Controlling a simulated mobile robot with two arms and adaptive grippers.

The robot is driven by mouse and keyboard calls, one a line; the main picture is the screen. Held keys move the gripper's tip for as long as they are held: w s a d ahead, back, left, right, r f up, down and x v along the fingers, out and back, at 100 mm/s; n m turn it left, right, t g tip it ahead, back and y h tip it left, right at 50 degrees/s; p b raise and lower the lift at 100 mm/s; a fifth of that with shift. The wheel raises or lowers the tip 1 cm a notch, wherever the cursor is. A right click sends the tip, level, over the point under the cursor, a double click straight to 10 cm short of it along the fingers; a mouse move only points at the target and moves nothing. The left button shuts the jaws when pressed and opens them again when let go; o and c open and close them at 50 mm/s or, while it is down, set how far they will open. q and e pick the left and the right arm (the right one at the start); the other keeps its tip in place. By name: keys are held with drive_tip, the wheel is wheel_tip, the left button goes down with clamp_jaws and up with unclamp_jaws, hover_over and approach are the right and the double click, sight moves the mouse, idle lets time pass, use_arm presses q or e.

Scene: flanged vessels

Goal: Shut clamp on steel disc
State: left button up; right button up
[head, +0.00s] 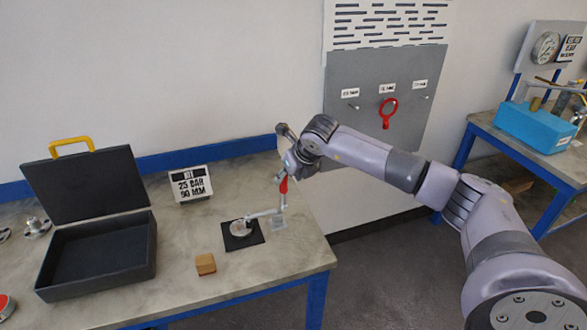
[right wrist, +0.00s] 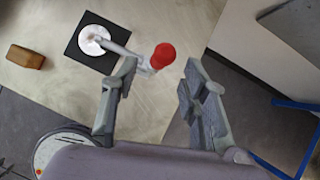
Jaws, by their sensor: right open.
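The steel disc (head: 238,230) lies on a black square mat (head: 243,241) on the bench; it also shows in the right wrist view (right wrist: 91,44). The clamp (head: 264,213) stands at the right of the disc. Its bar reaches left over the disc, and its red handle (head: 283,185) stands up. I cannot tell whether the bar's tip presses on the disc. My right gripper (right wrist: 157,82) is open and empty. The red handle's end (right wrist: 164,56) shows between and beyond its fingers in the right wrist view. My left gripper is not in view.
A wooden block (head: 205,264) lies left of the mat. An open black case (head: 97,255) and a sign (head: 191,185) stand farther left. A grey wall panel (head: 365,125) with a red ring tool (head: 387,112) is behind my right arm. The bench's right edge is near the clamp.

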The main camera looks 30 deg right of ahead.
drive_tip(key=v, duration=0.5)
drive_tip(key=shift+s+r, duration=0.1)
drive_tip(key=shift+r, duration=0.05)
